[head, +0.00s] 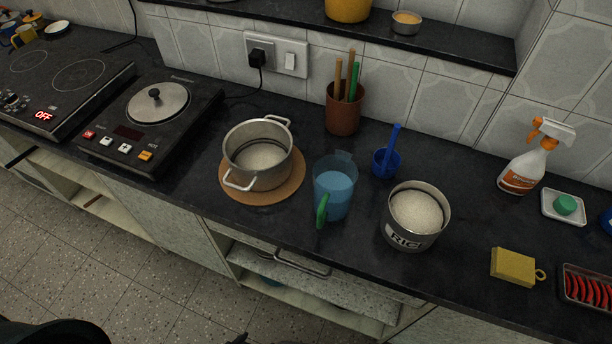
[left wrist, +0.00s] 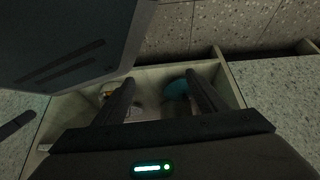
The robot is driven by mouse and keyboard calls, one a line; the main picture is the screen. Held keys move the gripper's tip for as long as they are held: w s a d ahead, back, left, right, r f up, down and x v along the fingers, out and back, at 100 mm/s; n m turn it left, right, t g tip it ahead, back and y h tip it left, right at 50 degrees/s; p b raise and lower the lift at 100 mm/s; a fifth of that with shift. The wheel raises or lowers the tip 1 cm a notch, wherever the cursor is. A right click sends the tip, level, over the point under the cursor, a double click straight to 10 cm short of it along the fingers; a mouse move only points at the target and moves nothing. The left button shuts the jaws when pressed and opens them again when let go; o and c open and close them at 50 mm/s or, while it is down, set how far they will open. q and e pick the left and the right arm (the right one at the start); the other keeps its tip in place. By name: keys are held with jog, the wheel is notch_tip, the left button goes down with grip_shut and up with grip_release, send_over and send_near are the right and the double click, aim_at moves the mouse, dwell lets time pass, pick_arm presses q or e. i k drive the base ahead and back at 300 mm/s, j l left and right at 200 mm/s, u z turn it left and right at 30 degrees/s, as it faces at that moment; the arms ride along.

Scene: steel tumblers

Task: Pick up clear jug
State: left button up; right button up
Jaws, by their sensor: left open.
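The clear jug (head: 336,188) stands upright on the dark worktop in the head view, with blue contents and a green handle facing the front edge. It is between the steel pot and the rice tin. My left gripper (left wrist: 160,80) shows in the left wrist view with its two fingers apart and nothing between them. It is over an open shelf space below the worktop level, away from the jug. The jug is not recognisable in the left wrist view. My right gripper is not in view.
A steel pot (head: 258,158) on a round cork mat (head: 232,189) is left of the jug. A rice tin (head: 413,222) is close on its right, a blue scoop (head: 386,162) behind. A utensil pot (head: 343,110) stands by the wall. An open shelf (head: 300,285) lies below.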

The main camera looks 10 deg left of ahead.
aim_at(335, 177)
jog(key=j+z, duration=0.15)
jog(key=z, duration=0.8)
jog(key=j+z, duration=0.25)
jog(key=k+j+z, duration=0.25)
jog(key=j, duration=0.2)
jog(key=j+z, duration=0.25)
jog(key=k+j+z, duration=0.35)
jog(key=k+j, duration=0.25)
jog(key=j, duration=0.25)
jog(key=k+j, duration=0.4)
jog(key=j, duration=0.15)
jog(key=k+j+z, duration=0.15)
jog(key=k+j, duration=0.2)
jog(key=j, duration=0.25)
jog(key=k+j, duration=0.4)
jog(key=j+z, duration=0.05)
jog(key=j, duration=0.1)
